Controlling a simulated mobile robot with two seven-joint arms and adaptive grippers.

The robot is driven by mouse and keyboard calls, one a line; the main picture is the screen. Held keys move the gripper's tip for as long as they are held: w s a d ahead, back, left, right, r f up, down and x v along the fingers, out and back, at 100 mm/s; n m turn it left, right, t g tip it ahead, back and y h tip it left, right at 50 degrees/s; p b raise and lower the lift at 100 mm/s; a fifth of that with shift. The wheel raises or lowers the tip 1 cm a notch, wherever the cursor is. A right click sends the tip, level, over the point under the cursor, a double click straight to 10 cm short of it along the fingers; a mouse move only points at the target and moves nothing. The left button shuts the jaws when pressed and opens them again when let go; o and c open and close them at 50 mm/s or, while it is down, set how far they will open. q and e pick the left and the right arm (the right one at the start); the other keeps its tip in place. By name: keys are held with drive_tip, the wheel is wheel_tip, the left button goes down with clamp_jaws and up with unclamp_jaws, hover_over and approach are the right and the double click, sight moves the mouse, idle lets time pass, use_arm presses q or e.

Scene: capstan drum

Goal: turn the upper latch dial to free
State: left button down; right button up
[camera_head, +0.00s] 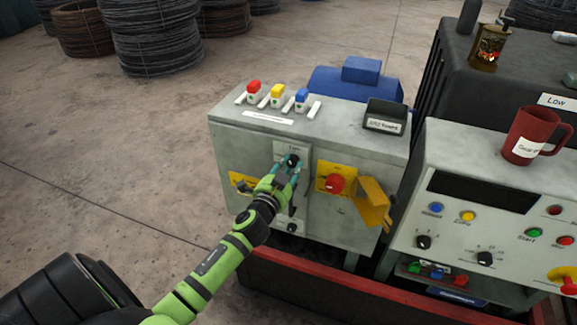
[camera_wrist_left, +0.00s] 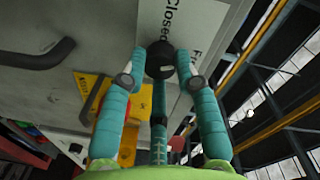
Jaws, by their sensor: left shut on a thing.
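The upper latch dial (camera_head: 292,159) is a round black knob on the front of the grey cabinet (camera_head: 228,150), below a small white label. My left gripper (camera_head: 287,170) is at this dial, with its teal fingers shut around it. In the left wrist view, the black dial (camera_wrist_left: 160,58) sits between the fingertips of my left gripper (camera_wrist_left: 160,76). The plate (camera_wrist_left: 172,22) behind it reads "Closed", with a partly hidden word starting "Fr" at its right. The fingers hide part of the dial, so its pointer is not clear. My right gripper is not in view.
A lower black dial (camera_head: 291,228) sits below my gripper. A red knob (camera_head: 335,184) on a yellow plate and a protruding yellow flap (camera_head: 373,203) are close at the right. A control panel (camera_head: 405,205) with a red mug (camera_head: 525,136) stands farther right. Open floor lies left.

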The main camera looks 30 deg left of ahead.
use_arm(q)
drive_tip(key=m, duration=0.5)
drive_tip(key=shift+d+r, duration=0.1)
drive_tip(key=shift+r, duration=0.15)
idle(0.4)
drive_tip(key=c, duration=1.2)
unclamp_jaws()
drive_tip(key=shift+o, duration=1.4)
drive_tip(key=shift+f, duration=0.15)
drive_tip(key=shift+s+d+f+y, duration=0.1)
drive_tip(key=shift+s+y, duration=0.2)
drive_tip(key=shift+s, duration=0.15)
drive_tip(key=v, duration=1.1)
drive_tip(key=shift+r, duration=0.2)
